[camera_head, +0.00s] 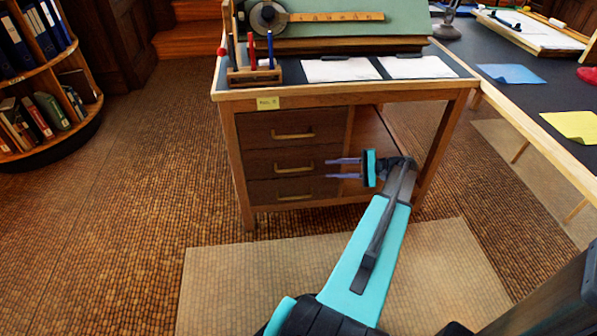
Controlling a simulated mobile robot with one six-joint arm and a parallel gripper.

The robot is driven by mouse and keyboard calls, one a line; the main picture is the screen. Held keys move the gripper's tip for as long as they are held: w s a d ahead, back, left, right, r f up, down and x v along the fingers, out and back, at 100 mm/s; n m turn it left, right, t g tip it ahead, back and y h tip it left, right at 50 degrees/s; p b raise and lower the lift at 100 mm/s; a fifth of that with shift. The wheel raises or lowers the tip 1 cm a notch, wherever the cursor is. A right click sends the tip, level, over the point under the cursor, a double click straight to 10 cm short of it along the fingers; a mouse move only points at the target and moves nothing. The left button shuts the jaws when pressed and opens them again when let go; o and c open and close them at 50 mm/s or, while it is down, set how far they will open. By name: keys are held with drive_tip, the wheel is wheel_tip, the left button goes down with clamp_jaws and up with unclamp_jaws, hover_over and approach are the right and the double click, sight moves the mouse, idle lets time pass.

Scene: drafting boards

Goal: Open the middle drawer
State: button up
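A wooden desk (345,95) holds a stack of three dark drawers on its left side, each with a brass bar handle. The middle drawer (262,165) looks closed, and its handle (295,167) is in plain sight. The top drawer (262,122) and bottom drawer (265,191) also look closed. My gripper (328,168) is open, with two parallel purple-grey fingers pointing left. Its fingertips appear close to the right end of the middle handle. I cannot tell from this view whether they touch it. Nothing shows between the fingers.
A drafting board, papers and a pen holder (254,75) stand on the desk top. An open space lies right of the drawers. A second table (520,95) is at the right, a round bookshelf (45,90) at the left. The floor in front is clear.

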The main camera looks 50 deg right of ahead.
sight(304, 169)
drive_tip(key=shift+a, duration=0.1)
drive_tip(key=shift+b+x, duration=1.85)
drive_tip(key=shift+x, duration=5.05)
drive_tip(key=shift+f, duration=0.1)
clamp_jaws()
